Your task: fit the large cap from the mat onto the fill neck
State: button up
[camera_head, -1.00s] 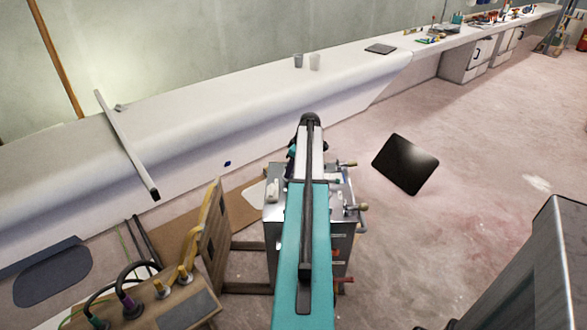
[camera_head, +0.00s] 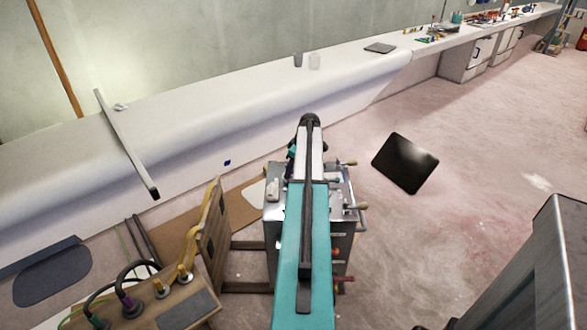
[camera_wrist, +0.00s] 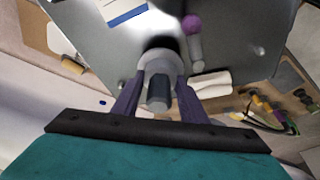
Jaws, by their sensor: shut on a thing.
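My gripper (camera_wrist: 157,98) shows in the wrist view with its two purple fingers on either side of a dark grey cylindrical piece with a pale grey collar, which I take to be the large cap (camera_wrist: 158,92). The fingers are shut on it. Behind it is a metal panel (camera_wrist: 110,55), with a dark round shape just beyond the collar. I cannot tell whether that shape is the fill neck or whether the cap touches it. In the head view my arm hides the gripper and the cap. I cannot identify the mat for certain.
A metal cabinet (camera_head: 340,240) with several side handles stands below my arm. A purple-knobbed lever (camera_wrist: 193,35) is close right of the cap. A wooden stand (camera_head: 185,300) with hoses is at lower left. A black panel (camera_head: 405,163) lies on open floor at right.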

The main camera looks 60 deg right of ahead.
jog(key=shift+f+b, duration=0.35)
jog(key=shift+f, duration=0.55)
dwell(0.7)
dwell(0.3)
jog(key=o, duration=1.7)
jog(key=shift+w+r, duration=0.1)
jog(key=shift+r+p, duration=2.1)
jog(key=shift+r, duration=2.05)
